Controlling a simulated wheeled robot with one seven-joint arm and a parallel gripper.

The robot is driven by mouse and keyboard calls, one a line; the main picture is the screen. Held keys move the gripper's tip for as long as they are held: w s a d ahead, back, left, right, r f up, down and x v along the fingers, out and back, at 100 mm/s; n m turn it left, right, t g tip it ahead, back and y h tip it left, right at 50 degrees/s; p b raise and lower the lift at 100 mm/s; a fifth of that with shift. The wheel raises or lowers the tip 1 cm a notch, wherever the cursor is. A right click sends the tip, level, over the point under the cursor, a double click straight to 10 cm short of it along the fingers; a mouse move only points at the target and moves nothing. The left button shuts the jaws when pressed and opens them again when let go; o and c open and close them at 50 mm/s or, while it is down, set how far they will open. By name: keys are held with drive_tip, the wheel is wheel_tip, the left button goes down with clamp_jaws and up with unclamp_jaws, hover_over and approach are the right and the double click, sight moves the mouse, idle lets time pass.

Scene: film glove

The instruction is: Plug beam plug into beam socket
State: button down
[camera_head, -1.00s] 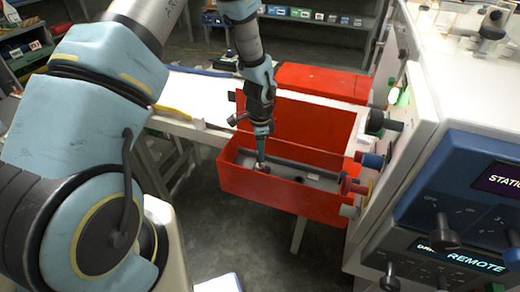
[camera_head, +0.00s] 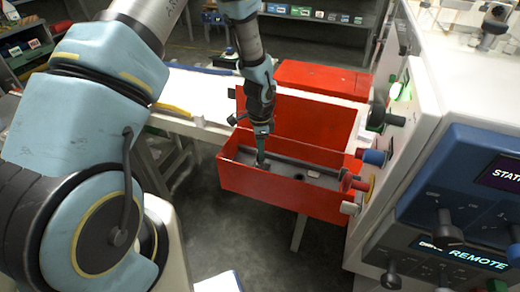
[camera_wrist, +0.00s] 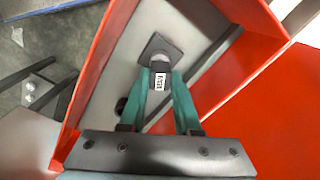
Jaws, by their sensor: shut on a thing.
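My gripper (camera_wrist: 160,80) has two teal fingers closed around a dark piece with a white label (camera_wrist: 159,82), which I take to be the beam plug. The label is too small to read surely. Beyond the fingertips is a dark square piece (camera_wrist: 158,46) against the grey inside of the red box; I cannot tell whether it is part of the held piece or the socket. In the head view my gripper (camera_head: 261,148) points down into the left part of the open red box (camera_head: 270,190). The beam socket cannot be surely identified.
The box's raised red lid (camera_head: 310,120) stands behind my gripper. A control cabinet (camera_head: 425,110) with knobs and a blue connector (camera_head: 374,157) is close on the right. A dark round piece (camera_wrist: 121,105) lies left of the fingers. A white bench (camera_head: 190,90) runs behind.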

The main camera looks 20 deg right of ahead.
drive_tip(key=shift+f+b, duration=0.45)
drive_tip(key=shift+f, duration=0.2)
drive_tip(key=c, duration=0.5)
unclamp_jaws()
drive_tip(key=shift+c, duration=0.2)
wheel_tip(320, 180, up, 11)
drive_tip(key=b, duration=0.2)
drive_tip(key=w+a+r+n, duration=0.1)
drive_tip(key=a+r+n, duration=0.3)
drive_tip(key=a, duration=0.4)
drive_tip(key=w+a+r+n, duration=0.1)
drive_tip(key=a+r+n, duration=0.25)
drive_tip(key=a, duration=0.35)
drive_tip(key=s+a+r+n, duration=0.2)
drive_tip(key=s+a+n, duration=0.1)
drive_tip(key=a+n, duration=0.3)
drive_tip(key=s+a+r+n+t, duration=0.1)
drive_tip(key=s+a+r+n, duration=0.2)
drive_tip(key=a+n, duration=0.3)
drive_tip(key=a, duration=0.3)
drive_tip(key=shift+t, duration=0.3)
